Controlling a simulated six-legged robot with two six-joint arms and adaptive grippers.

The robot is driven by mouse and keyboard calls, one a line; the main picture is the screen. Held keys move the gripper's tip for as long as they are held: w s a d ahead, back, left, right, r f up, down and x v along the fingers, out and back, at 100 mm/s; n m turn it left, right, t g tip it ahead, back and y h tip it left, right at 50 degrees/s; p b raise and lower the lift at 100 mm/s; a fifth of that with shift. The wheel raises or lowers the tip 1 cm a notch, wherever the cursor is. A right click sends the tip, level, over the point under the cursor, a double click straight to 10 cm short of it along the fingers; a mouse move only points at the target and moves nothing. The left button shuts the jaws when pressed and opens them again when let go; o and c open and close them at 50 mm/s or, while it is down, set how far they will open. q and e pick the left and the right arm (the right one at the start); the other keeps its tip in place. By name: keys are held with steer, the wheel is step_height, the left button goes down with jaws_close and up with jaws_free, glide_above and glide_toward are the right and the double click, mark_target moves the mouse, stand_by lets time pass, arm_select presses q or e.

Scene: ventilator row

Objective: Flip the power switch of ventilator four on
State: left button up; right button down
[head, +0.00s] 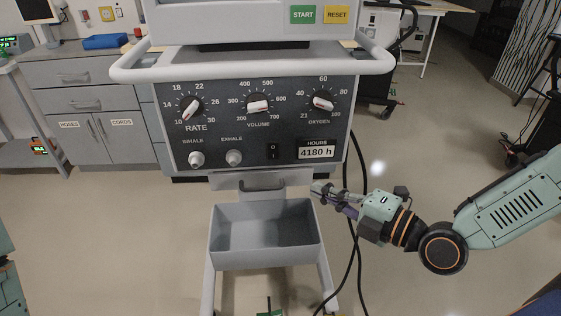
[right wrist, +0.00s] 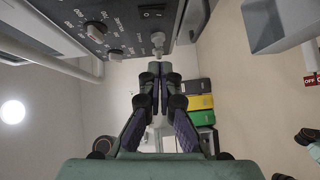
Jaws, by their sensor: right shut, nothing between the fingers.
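A ventilator's grey control panel (head: 215,133) fills the middle of the head view; no number showing on it tells which ventilator it is. Its black power switch (head: 273,150) sits low on the panel, left of the hours counter (head: 317,150). I cannot tell which way the rocker is tilted. The switch seems to show at the top of the right wrist view (right wrist: 152,12). My right gripper (head: 318,190) is shut and empty, below and to the right of the switch, apart from the panel. Its fingertips (right wrist: 157,72) meet in the right wrist view. My left gripper is not in view.
White rails (head: 372,64) stick out above the panel. Inhale (head: 197,159) and exhale (head: 234,157) knobs stand left of the switch. A grey open bin (head: 265,257) hangs below. Black cables (head: 352,245) run down beside my right gripper. Open floor lies to the right.

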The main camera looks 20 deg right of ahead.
steer(key=shift+d, duration=0.15)
steer(key=b, duration=0.7)
glide_toward(268, 157)
steer(key=shift+w+a, duration=0.5)
steer(key=shift+a, duration=1.55)
steer(key=shift+w+d+f+b, duration=0.1)
steer(key=shift+w+d+b, duration=0.1)
steer(key=shift+w, duration=0.4)
steer(key=shift+w+d+f+b, duration=0.15)
steer(key=shift+w+b, duration=0.1)
steer(key=shift+w, duration=0.4)
steer(key=shift+w+d+f+b, duration=0.1)
steer(key=shift+w+d+b, duration=0.1)
steer(key=shift+w, duration=0.4)
